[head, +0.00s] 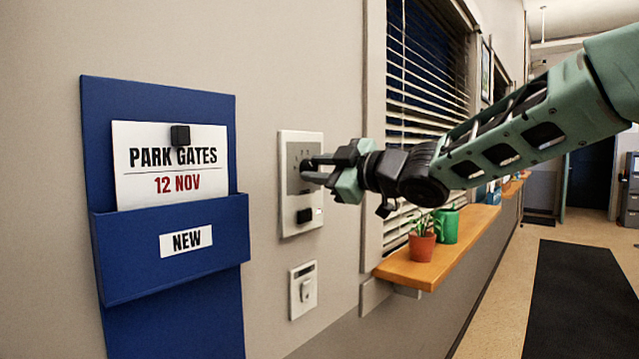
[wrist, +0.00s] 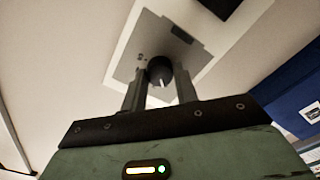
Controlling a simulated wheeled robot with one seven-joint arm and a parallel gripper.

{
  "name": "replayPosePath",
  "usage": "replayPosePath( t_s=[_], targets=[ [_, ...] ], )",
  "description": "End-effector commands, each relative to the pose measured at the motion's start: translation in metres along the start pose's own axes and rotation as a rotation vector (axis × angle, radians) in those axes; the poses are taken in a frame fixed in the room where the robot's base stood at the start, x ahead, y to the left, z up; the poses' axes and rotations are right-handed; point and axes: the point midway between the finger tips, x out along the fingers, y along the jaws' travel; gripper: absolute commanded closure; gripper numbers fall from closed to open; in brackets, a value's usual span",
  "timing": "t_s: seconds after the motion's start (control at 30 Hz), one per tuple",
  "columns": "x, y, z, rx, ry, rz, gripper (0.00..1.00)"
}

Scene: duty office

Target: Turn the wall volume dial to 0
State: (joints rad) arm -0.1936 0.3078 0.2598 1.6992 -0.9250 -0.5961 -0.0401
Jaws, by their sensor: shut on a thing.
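The wall volume dial (wrist: 159,70) is a small round black knob with a white pointer line. In the wrist view it stands on a grey square plate (wrist: 186,52) set in a white wall panel, and its pointer aims toward the bottom of the picture. My gripper (wrist: 160,78) has a finger on each side of the dial and is shut on it. The small scale marks beside the dial are too blurred to read.
A black block (head: 304,215) sits low on the same panel. A white switch plate (head: 303,290) is below. A blue wall pocket (head: 170,260) holding a card (head: 135,138) hangs to the left. A wooden sill (head: 440,250) with a potted plant (head: 422,243) is at the right.

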Motion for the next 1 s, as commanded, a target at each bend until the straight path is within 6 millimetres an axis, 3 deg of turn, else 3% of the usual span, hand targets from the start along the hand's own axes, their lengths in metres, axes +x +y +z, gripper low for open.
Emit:
replayPosePath(
  t_s=[0.6,1.0],
  targets=[
    [0.0002,-0.0031,0.0028,-0.558,-0.001,-0.001,0.93],
    [-0.0001,-0.0014,0.0022,-0.762,-0.003,-0.002,0.93]
  ],
)
